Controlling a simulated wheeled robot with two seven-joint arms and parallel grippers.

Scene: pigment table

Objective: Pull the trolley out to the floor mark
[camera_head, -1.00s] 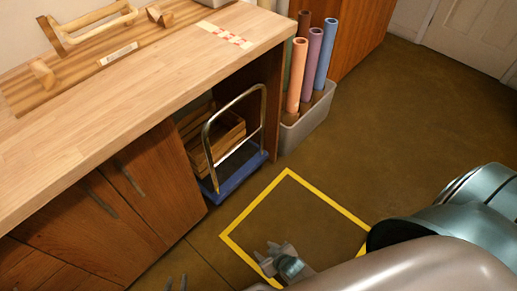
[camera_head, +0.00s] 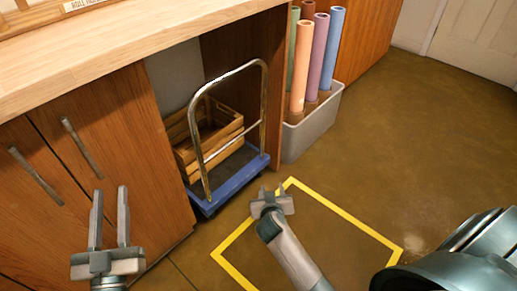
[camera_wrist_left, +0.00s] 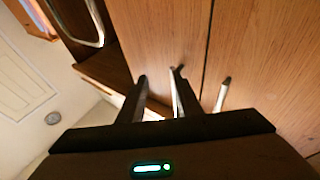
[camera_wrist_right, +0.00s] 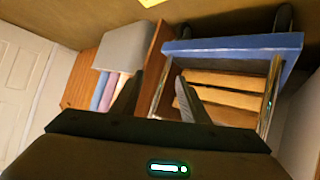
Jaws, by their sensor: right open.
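The trolley has a blue platform (camera_head: 238,182) and an upright chrome hoop handle (camera_head: 199,150). It stands in the open bay under the counter, with a slatted wooden crate (camera_head: 226,141) on it. The floor mark is a yellow square outline (camera_head: 345,217) on the floor in front of the bay. My right gripper (camera_head: 272,190) is open and empty, in front of the trolley near the mark's far corner. The right wrist view shows the blue platform (camera_wrist_right: 235,46) beyond its fingers, apart from them. My left gripper (camera_head: 109,190) is open and empty before the cupboard doors.
A grey bin (camera_head: 312,132) with several coloured rolls stands right of the bay. Cupboard doors (camera_head: 110,135) with metal handles close the counter front at left. The wooden counter top (camera_head: 130,35) overhangs the bay. The brown floor (camera_head: 400,130) at right is clear.

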